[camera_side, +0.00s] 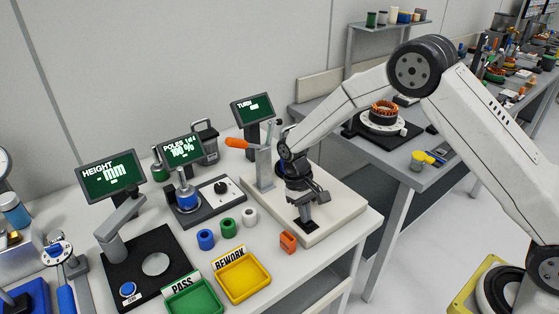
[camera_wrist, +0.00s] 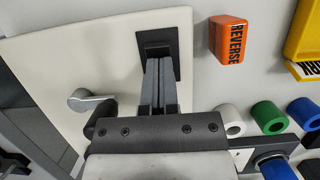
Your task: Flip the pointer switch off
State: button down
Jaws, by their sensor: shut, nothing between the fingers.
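My gripper (camera_side: 306,226) is shut and empty, pointing down at a black square (camera_side: 300,228) on the pale board, well to the right of the knob. In the wrist view, my fingers (camera_wrist: 160,80) are together, with their tips at the black square (camera_wrist: 158,45); contact cannot be told. The knob is not visible there.
A blue-topped post (camera_side: 187,198) stands beside the knob. White, green and blue rings (camera_side: 228,228), an orange REVERSE block (camera_side: 288,242) and yellow and green trays (camera_side: 243,277) lie in front. A grey upright holder (camera_side: 263,168) with an orange-handled tool stands behind.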

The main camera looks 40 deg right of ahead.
jog(key=shift+w+d+f, duration=0.1)
jog(key=shift+w, duration=0.25)
jog(key=shift+w, duration=0.1)
jog(key=v, duration=1.4)
jog(key=shift+w, duration=0.3)
jog(key=shift+s, duration=0.1)
dwell(0.3)
